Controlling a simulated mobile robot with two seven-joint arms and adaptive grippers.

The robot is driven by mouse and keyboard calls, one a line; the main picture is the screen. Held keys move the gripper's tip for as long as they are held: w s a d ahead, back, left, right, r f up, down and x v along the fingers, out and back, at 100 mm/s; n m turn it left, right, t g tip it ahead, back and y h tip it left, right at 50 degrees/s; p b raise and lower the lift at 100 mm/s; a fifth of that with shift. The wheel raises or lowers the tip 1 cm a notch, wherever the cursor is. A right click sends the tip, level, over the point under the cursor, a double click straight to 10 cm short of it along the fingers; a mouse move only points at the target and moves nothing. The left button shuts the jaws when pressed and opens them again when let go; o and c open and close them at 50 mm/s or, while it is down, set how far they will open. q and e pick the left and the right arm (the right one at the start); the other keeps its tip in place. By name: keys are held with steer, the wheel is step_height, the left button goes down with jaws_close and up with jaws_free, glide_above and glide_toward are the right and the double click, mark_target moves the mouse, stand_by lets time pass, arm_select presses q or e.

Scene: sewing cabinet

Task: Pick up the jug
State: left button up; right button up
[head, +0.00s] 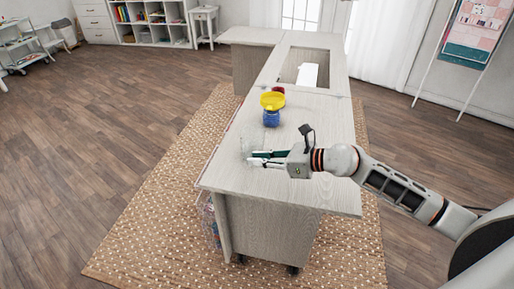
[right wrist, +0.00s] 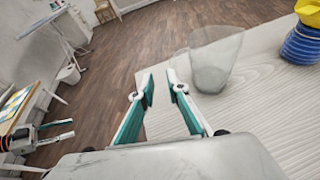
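The jug (right wrist: 212,62) is a clear, see-through vessel standing upright on the pale wooden cabinet top. In the head view the jug (head: 245,147) is very faint, near the left edge of the top, around my right gripper's tips. My right gripper (head: 252,158) reaches in from the right, low over the top. In the right wrist view its two teal fingers (right wrist: 161,88) are apart with nothing between them; the jug is just right of the right finger. My left gripper (right wrist: 72,128) shows small at the left of the right wrist view, fingers apart and empty; the head view does not show it.
A blue ribbed jar (head: 271,118) with a yellow top (head: 272,100) stands farther back on the cabinet top (head: 315,190), a red item (head: 278,90) behind it. A rectangular opening (head: 305,68) lies beyond. The front right of the top is clear.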

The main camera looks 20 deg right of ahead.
mark_target(245, 163)
steer(key=shift+w+d+f+n+h, duration=0.15)
steer(key=shift+w+d+n+h, duration=0.3)
steer(key=shift+d, duration=0.45)
steer(key=x, duration=0.2)
steer(key=shift+w+a, duration=0.15)
steer(key=shift+w, duration=0.1)
steer(key=x, duration=0.5)
steer(key=shift+w+f+b, duration=0.1)
steer(key=shift+f+b, duration=0.3)
jaws_close()
